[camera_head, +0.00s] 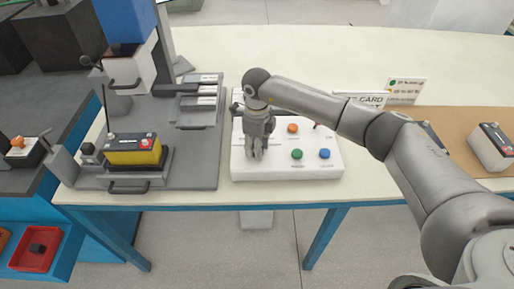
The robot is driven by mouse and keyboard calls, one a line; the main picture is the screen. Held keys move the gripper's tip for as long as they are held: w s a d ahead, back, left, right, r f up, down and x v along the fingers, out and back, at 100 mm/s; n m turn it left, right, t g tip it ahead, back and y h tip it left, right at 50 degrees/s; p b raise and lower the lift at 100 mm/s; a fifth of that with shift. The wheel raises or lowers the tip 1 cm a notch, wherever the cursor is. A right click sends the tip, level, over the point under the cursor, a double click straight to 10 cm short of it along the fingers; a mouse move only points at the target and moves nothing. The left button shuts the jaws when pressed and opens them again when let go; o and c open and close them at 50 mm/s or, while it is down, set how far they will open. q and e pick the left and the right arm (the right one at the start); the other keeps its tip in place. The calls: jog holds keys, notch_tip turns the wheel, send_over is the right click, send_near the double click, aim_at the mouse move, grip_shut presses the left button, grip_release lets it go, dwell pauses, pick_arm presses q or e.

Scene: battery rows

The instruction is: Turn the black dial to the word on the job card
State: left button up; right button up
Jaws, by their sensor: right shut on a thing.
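A white control panel (290,165) lies near the table's front edge. My right arm reaches over it from the right. My right gripper (257,152) points down at the panel's left part and is shut on what seems to be the black dial, which its fingers hide. The dial's pointer and words cannot be read. The job card (362,98) stands behind the panel, partly covered by my arm, and its word is not readable. My left gripper is not in view.
The panel has an orange button (292,128), a green button (297,154) and a blue button (325,154). A grey fixture (205,165) with a yellow battery (133,150) stands left. A second card (407,88) stands behind my arm. A brown mat (450,120) lies right.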

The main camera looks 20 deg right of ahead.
jog(key=shift+m, duration=0.6)
jog(key=o, duration=1)
jog(key=shift+o, duration=0.2)
notch_tip(320, 180, up, 12)
